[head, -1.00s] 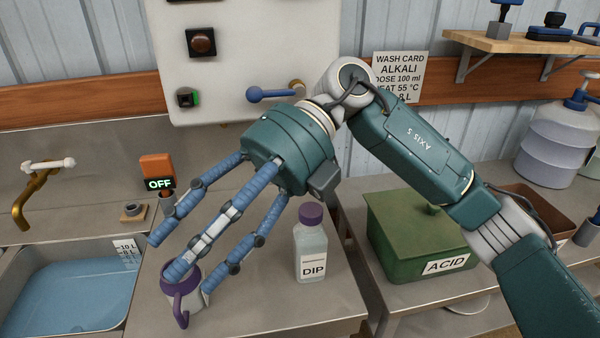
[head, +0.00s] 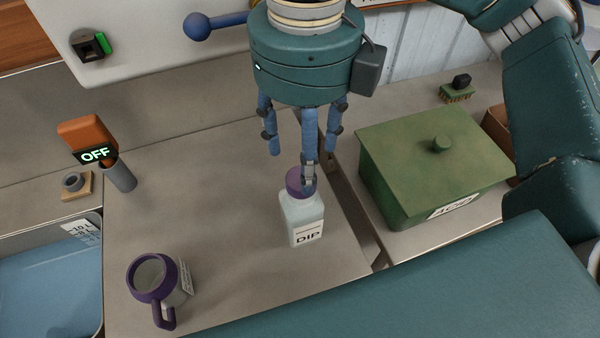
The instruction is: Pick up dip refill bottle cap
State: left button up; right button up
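The dip refill bottle (head: 302,222) is a clear, pale bottle labelled DIP. It stands upright on the steel counter in the head view. Its purple cap (head: 293,182) is on top, partly covered by a finger. My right gripper (head: 303,163) comes down from above with three blue fingers pointing downward and spread apart, so it looks open. Its front finger overlaps the cap; I cannot tell whether it touches. The other two fingertips show behind and above the cap, clear of it. My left gripper is not in view.
A purple-rimmed mug (head: 183,288) stands at the front left of the counter. A green ACID box (head: 420,165) is to the right, past a gap. An orange OFF switch (head: 88,134) and a water basin (head: 50,280) are left. The counter between mug and bottle is clear.

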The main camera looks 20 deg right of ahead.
jog(key=shift+f, duration=0.75)
jog(key=shift+w+f+p, duration=0.1)
jog(key=shift+f+p, duration=0.2)
jog(key=shift+f, duration=0.1)
notch_tip(320, 180, down, 4)
jog(key=shift+a+r+p, duration=0.15)
jog(key=shift+r+p, duration=0.05)
jog(key=shift+p, duration=0.45)
jog(key=shift+f, duration=0.45)
jog(key=c, duration=0.9)
